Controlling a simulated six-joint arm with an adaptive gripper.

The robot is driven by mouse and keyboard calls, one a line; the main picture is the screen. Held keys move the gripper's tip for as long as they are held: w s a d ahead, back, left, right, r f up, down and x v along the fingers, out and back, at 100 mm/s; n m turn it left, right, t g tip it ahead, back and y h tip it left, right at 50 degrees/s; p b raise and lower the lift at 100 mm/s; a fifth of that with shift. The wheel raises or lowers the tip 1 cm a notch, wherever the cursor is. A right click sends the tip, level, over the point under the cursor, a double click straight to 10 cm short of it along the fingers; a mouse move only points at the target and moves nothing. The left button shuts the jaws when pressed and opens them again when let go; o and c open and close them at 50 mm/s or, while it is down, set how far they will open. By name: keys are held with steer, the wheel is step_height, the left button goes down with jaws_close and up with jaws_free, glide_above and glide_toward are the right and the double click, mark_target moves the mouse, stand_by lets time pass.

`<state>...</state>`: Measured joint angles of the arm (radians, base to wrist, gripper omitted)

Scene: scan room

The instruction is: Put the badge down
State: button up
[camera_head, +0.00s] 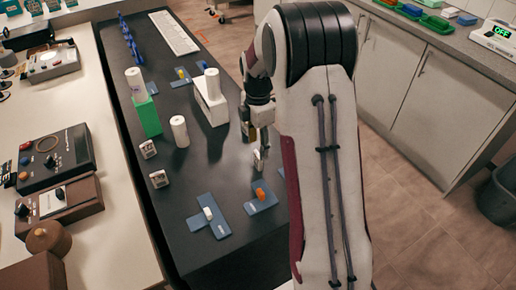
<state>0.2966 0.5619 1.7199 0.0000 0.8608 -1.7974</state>
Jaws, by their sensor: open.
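My gripper (260,156) hangs low over the right side of the black table (180,210), fingers down and open. I cannot tell whether anything lies between its fingertips. I cannot pick out the badge for sure. Two small white pieces with dark and reddish print, one farther (148,149) and one nearer (159,179), stand at the table's left side, apart from the gripper. My arm hides part of the table's right edge.
Blue mats, one with a white piece (208,213) and one with an orange piece (260,194), lie at the near end. White cylinders, a green block (147,116) and a white block (212,105) stand farther back. The table's middle has free room.

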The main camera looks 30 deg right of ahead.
steer(key=shift+r, duration=0.2)
stand_by(0.5)
steer(key=shift+s+a+r, duration=0.15)
steer(key=shift+a+r, duration=0.05)
steer(key=shift+r, duration=0.35)
steer(key=s+a+r+m+t, duration=0.1)
steer(key=s+a+r+m, duration=0.35)
steer(key=r, duration=0.35)
steer(key=s+a+r+m+t, duration=0.2)
steer(key=s+a+r+m, duration=0.15)
steer(key=s+r, duration=0.3)
steer(key=s+a+r+m+t, duration=0.1)
steer(key=s+a+r+m, duration=0.1)
steer(key=s, duration=0.6)
steer(key=s+a+r+m+t, duration=0.1)
steer(key=s+a+r+m, duration=0.1)
steer(key=s+a+m, duration=0.2)
steer(key=shift+s+a+m+t, duration=0.35)
steer(key=shift+s+m, duration=1.25)
steer(key=shift+s, duration=0.55)
